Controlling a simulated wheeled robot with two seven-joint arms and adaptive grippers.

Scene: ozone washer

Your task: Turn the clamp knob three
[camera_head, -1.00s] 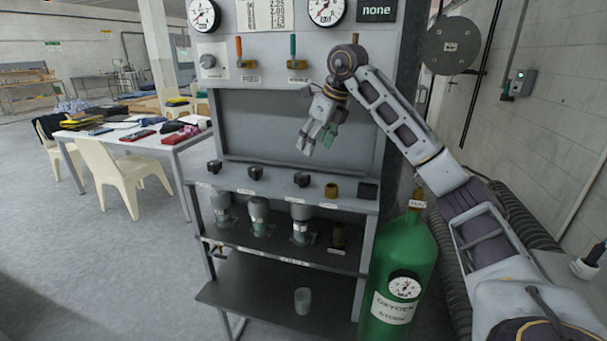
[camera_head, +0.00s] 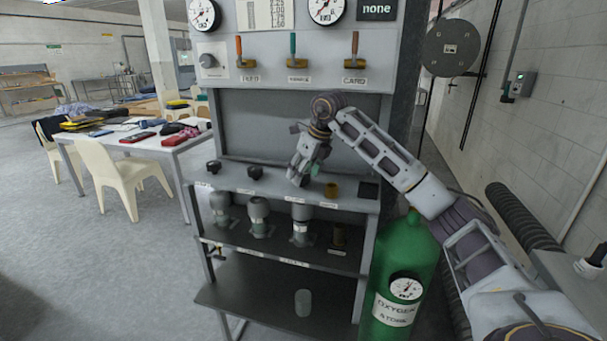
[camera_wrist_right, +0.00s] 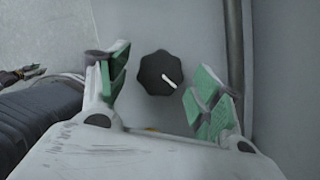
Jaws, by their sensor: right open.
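A black lobed knob (camera_wrist_right: 158,73) with a white pointer line shows in the right wrist view, between the green finger pads in the picture. The pads look apart from it. In the head view my right gripper (camera_head: 304,174) points down over the shelf ledge, where it covers the third knob from the left. My right gripper (camera_wrist_right: 164,88) is open and empty. Two other black knobs, the first (camera_head: 213,167) and the second (camera_head: 255,172), sit to the left on the ledge. A brass knob (camera_head: 331,190) sits just right of the gripper. My left gripper is not in view.
A clear beaker (camera_head: 303,302) stands on the bottom shelf. A green oxygen cylinder (camera_head: 408,258) stands right of the rack. Levers (camera_head: 293,49) and gauges (camera_head: 326,8) are on the upper panel.

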